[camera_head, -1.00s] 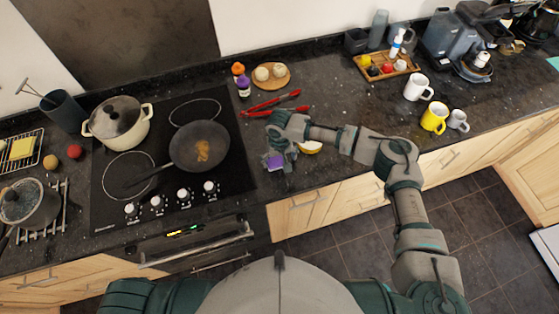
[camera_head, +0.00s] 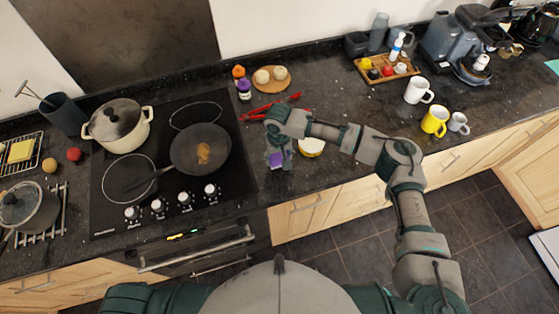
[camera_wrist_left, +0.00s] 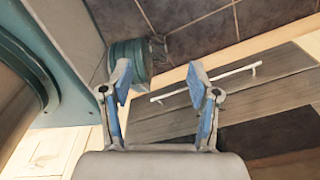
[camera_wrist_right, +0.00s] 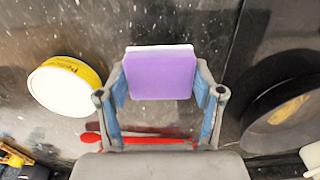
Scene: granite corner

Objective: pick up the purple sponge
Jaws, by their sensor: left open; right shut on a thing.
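The purple sponge (camera_head: 277,159), with a pale layer along one edge, is between the fingers of my right gripper (camera_wrist_right: 163,88). In the right wrist view the sponge (camera_wrist_right: 162,76) fills the gap between the blue finger pads, and the gripper is shut on it. In the head view they are over the counter, right of the hob; I cannot tell whether the sponge touches the surface. My left gripper (camera_wrist_left: 160,77) is open and empty in the left wrist view, with floor tiles and cabinet fronts beyond. It does not show in the head view.
A yellow-rimmed tin (camera_head: 311,146) stands close to the right of the sponge. Red tongs (camera_head: 270,107) lie behind my right gripper. A frying pan (camera_head: 200,149) sits on the hob to the left. Mugs (camera_head: 434,120) stand farther right, with clear counter before them.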

